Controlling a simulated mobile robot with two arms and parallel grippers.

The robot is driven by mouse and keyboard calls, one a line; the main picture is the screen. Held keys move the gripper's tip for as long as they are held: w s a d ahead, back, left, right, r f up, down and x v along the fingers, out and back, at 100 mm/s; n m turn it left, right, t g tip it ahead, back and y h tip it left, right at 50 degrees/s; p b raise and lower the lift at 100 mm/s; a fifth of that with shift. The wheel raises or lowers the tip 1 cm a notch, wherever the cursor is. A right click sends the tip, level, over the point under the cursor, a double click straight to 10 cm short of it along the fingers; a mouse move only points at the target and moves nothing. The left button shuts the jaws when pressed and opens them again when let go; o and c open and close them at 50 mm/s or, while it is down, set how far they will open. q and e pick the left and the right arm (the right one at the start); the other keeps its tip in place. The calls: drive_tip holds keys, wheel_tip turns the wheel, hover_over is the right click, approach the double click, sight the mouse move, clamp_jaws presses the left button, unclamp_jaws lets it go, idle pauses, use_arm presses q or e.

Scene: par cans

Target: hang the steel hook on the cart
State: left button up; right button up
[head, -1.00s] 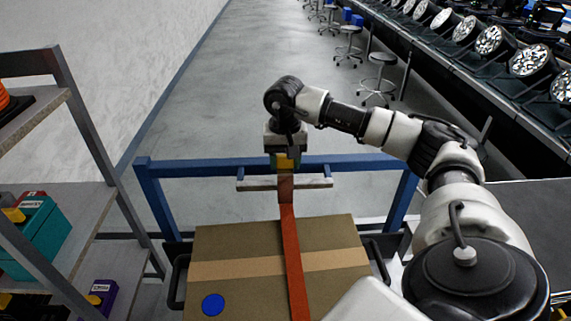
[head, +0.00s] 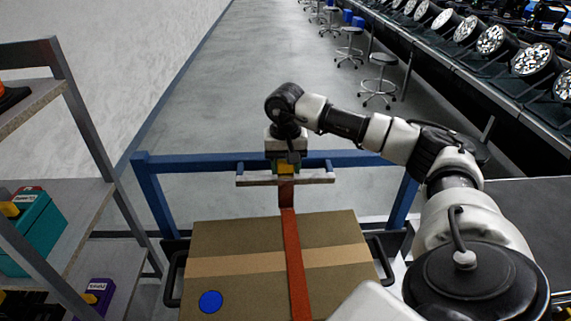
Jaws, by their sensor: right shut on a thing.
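My right gripper (head: 287,167) points down at the cart's far end and is shut on the steel hook at the upper end of an orange-red strap (head: 295,260). The hook is mostly hidden by the gripper, with a yellow-green patch showing at the jaws. The cart has a blue frame (head: 205,164) with a pale crossbar (head: 256,181) on its near side. The gripper is right over the middle of this bar; I cannot tell whether the hook touches it. The strap runs from there over a cardboard box (head: 235,237). My left gripper is out of view.
A grey shelf rack (head: 85,120) stands at the left with a teal case (head: 38,235) and a purple box (head: 97,292). At the right, a long dark bench carries several par cans (head: 490,40). Stools (head: 380,82) stand along it. The floor (head: 265,80) beyond the cart is clear.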

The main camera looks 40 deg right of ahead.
drive_tip(key=o, duration=1.3)
wheel_tip(320, 180, up, 11)
drive_tip(key=shift+f+b, duration=0.1)
drive_tip(key=shift+b, duration=0.65)
drive_tip(key=shift+s, duration=0.1)
